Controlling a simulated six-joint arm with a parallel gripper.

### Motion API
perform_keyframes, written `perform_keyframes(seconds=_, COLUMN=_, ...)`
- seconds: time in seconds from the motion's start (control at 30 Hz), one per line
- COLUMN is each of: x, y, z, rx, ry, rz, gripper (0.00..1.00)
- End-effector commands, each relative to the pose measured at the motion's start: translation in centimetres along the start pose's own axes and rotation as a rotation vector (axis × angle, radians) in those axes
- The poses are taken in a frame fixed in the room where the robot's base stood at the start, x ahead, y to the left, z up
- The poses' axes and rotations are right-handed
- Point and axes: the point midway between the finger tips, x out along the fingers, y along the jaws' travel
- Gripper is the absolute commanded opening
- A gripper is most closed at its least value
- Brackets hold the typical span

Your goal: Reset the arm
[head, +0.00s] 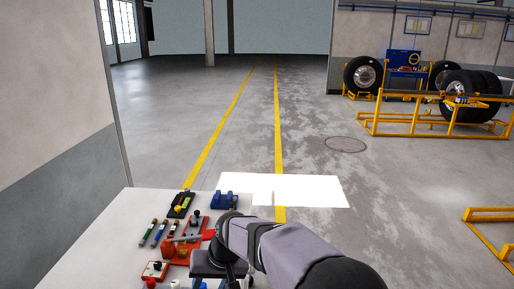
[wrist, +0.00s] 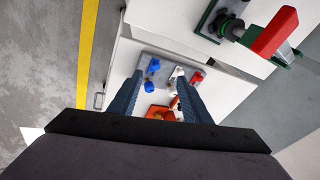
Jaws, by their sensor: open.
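My gripper (wrist: 159,76) shows in the wrist view as two dark blue-grey fingers, apart, with nothing held between them. Beyond and partly between the fingers is a grey plate (wrist: 212,76) with blue and white pieces on it. An orange-red piece (wrist: 160,112) lies nearer, partly hidden by the fingers. In the head view my arm reaches from the lower right over the white table (head: 110,225), bending down at its right side. The fingers cannot be made out clearly there.
The table holds a red fixture (head: 190,237), a blue holder (head: 224,200), a black-and-yellow tool (head: 181,204) and several slim tools. A red-handled green device (wrist: 275,32) shows in the wrist view. Tires (head: 363,75) and yellow racks (head: 415,125) stand far right. Open floor lies between.

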Motion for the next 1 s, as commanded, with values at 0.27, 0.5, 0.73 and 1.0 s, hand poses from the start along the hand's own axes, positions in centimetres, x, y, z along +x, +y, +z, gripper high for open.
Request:
perform_keyframes(seconds=0.27, x=-3.5, y=16.0, z=10.2, rx=0.131, ry=-0.062, rz=0.177, gripper=0.44)
perform_keyframes(seconds=0.5, x=-4.9, y=22.9, z=20.5, rx=0.210, ry=-0.136, rz=0.266, gripper=0.44)
perform_keyframes(seconds=0.73, x=-5.1, y=24.8, z=25.7, rx=0.242, ry=-0.176, rz=0.297, gripper=0.44)
perform_keyframes(seconds=1.0, x=-5.2, y=24.9, z=26.4, rx=0.245, ry=-0.182, rz=0.300, gripper=0.44)
